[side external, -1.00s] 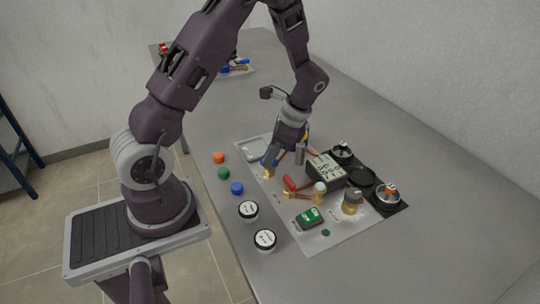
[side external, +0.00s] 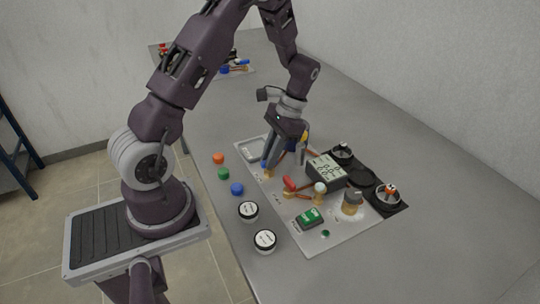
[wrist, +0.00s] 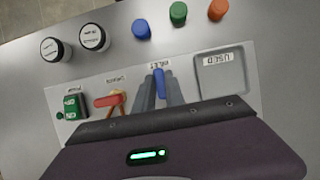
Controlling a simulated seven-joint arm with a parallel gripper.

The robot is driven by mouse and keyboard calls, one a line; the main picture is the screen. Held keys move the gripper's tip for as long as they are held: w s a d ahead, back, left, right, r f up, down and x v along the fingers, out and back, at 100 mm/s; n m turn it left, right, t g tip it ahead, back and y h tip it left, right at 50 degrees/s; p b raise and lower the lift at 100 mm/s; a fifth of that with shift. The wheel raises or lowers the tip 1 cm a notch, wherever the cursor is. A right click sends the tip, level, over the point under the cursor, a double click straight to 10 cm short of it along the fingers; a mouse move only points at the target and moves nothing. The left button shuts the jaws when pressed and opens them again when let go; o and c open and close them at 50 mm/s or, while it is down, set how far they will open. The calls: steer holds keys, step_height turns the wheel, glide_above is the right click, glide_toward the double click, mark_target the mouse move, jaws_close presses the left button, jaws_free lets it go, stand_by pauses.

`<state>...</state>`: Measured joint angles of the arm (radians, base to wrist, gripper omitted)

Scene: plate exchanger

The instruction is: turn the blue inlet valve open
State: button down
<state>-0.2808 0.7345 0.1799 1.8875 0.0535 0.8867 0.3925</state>
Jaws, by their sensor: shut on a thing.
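The blue inlet valve handle (wrist: 159,80) shows between the two grey fingers of my gripper (wrist: 159,92) in the wrist view. My gripper is shut on this handle, one finger on each side. In the side view my gripper (side external: 271,162) reaches down to the valve at the left part of the grey panel. A bit of the blue handle (side external: 264,164) shows beside the fingers, above the brass valve body (side external: 270,174). The fingers hide much of the valve, so its exact angle is hard to tell. The inlet label (wrist: 157,64) lies just beyond the handle.
A red-handled valve (wrist: 108,100) stands beside the blue one. Coloured caps (side external: 237,189) and white-lidded jars (side external: 265,240) line the table's near side.

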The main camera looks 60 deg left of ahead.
mark_target(278, 170)
stand_by(0.4)
steer(key=c, duration=1.4)
jaws_free()
steer(key=shift+r, duration=0.1)
steer(key=v, duration=0.7)
